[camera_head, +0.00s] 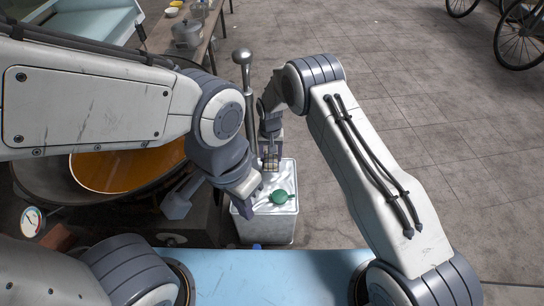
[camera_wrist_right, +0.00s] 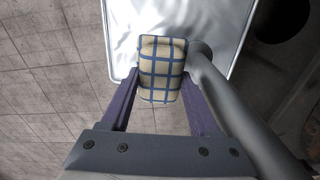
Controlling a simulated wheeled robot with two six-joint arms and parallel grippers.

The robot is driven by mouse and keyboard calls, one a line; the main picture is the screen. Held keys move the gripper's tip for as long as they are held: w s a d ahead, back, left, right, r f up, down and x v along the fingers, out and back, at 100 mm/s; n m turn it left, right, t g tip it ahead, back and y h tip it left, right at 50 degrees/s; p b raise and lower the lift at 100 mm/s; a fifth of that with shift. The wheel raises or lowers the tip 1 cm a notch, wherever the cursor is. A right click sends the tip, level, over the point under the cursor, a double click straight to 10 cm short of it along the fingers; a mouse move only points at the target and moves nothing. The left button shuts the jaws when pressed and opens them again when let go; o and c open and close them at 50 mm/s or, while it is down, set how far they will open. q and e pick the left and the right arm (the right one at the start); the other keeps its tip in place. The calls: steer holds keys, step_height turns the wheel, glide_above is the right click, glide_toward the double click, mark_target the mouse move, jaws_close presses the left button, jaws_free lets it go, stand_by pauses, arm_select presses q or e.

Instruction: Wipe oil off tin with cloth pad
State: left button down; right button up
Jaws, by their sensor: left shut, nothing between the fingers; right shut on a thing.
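A silvery square tin (camera_head: 267,229) with a green cap (camera_head: 279,196) stands upright on the floor in the middle of the head view. Its shiny top also shows in the right wrist view (camera_wrist_right: 125,38). My right gripper (camera_head: 270,152) is shut on a tan and blue checked cloth pad (camera_wrist_right: 162,70) at the far edge of the tin's top. The pad overlaps the tin's edge in the wrist view; I cannot tell whether it touches. My left gripper (camera_head: 250,198) is shut and empty over the tin's left side, near the cap. Its fingertips are partly hard to see.
A wide pan of orange-brown liquid (camera_head: 120,170) lies left of the tin, partly behind my left arm. A metal rod with a ball top (camera_head: 242,57) stands beyond the tin. A table with a pot (camera_head: 187,33) is at the back.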

steer(key=shift+r, duration=0.15)
steer(key=shift+r+p, duration=1.15)
steer(key=shift+r, duration=0.35)
steer(key=shift+f, duration=0.1)
